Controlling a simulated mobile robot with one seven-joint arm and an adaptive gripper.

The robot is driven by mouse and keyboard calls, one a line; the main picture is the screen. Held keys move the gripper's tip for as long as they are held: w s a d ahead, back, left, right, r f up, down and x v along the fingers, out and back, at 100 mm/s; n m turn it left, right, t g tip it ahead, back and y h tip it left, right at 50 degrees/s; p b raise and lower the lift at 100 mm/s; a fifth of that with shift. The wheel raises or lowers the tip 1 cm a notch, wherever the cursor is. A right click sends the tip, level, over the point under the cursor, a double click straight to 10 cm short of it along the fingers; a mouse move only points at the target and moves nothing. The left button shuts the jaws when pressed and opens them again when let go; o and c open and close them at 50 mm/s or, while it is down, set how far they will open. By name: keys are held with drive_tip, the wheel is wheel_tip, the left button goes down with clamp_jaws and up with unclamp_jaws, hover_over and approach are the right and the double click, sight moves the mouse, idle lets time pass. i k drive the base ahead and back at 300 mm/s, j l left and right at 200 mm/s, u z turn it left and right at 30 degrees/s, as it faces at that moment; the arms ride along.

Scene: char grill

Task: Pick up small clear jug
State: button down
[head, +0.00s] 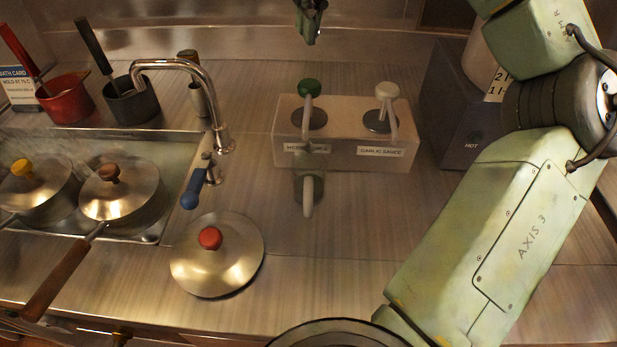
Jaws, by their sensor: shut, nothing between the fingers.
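A small clear jug (298,178) stands on the metal counter in front of the sauce dispenser. It is see-through and its outline is faint, with a pale curved part, seemingly its handle, at the near side. My gripper (311,36) shows at the top edge of the head view, partly cut off. It is shut and empty, up in the picture beyond the dispenser and apart from the jug.
A white two-pump sauce dispenser (345,155) stands right behind the jug. A lid with a red knob (217,262) lies at left front, near a faucet (215,100) and sink pots (125,195). A dark box (455,115) stands at right. Counter right of the jug is clear.

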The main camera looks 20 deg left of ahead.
sight(310, 163)
drive_tip(key=k, duration=1.5)
